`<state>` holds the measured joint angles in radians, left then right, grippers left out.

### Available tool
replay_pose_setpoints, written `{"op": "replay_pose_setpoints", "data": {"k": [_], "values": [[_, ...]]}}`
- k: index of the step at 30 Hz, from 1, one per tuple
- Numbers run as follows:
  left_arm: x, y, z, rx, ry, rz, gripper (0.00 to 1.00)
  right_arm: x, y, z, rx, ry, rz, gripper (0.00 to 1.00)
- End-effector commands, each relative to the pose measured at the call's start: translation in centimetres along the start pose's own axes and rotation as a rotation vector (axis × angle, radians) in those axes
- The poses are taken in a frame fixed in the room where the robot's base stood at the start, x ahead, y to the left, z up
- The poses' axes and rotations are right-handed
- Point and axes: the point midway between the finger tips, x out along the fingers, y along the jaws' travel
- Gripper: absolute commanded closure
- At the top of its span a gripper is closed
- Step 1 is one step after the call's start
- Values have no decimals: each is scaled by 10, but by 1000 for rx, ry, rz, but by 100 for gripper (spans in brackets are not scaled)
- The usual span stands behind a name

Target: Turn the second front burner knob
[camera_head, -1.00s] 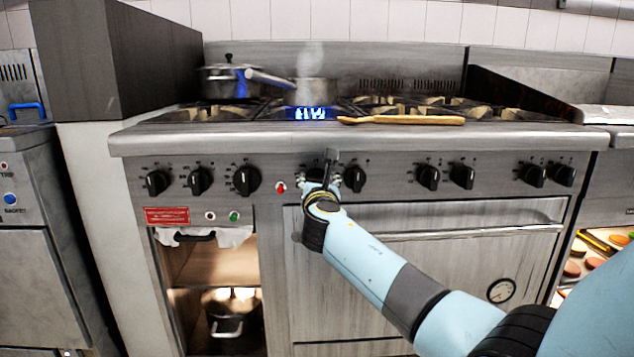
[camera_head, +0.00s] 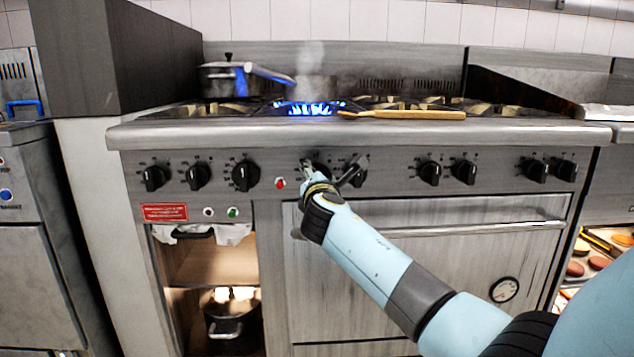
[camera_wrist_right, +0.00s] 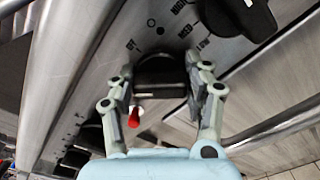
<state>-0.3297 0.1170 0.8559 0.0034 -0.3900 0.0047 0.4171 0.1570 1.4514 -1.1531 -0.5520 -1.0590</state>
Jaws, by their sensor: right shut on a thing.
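The stove's front panel (camera_head: 390,165) carries a row of black knobs. My right gripper (camera_head: 313,172) is at the black knob just right of the red button, and it hides most of that knob in the head view. In the right wrist view the knob (camera_wrist_right: 160,76) sits between the two fingers of my right gripper (camera_wrist_right: 163,82), which is shut on it. The knob's grip bar lies roughly across that picture. A blue flame (camera_head: 308,107) burns large under a small pot (camera_head: 316,88). My left gripper is not in view.
Neighbouring knobs stand close on the right (camera_head: 355,172) and left (camera_head: 245,176). The red button (camera_head: 280,183) is just left of the gripper. The oven door handle (camera_head: 480,231) runs below. A wooden spoon (camera_head: 420,115) lies on the stove top.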

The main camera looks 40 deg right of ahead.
Motion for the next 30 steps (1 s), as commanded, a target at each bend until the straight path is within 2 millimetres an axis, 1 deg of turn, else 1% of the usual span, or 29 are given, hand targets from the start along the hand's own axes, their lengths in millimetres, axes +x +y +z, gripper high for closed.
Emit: {"op": "replay_pose_setpoints", "data": {"k": [1,2,3,9,18,24,30], "values": [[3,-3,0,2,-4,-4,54,0,-3,-2,42,1,-2,82],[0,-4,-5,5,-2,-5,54,0,-3,-2,70,0,-1,82],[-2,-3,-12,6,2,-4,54,0,-3,-2,107,0,-1,82],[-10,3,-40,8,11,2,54,0,-4,-2,298,0,-3,82],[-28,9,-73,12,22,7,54,0,-5,-3,549,1,-4,82],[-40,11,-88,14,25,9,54,0,-4,-2,666,0,-4,82],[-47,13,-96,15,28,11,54,0,-4,-2,734,0,-4,82]]}}
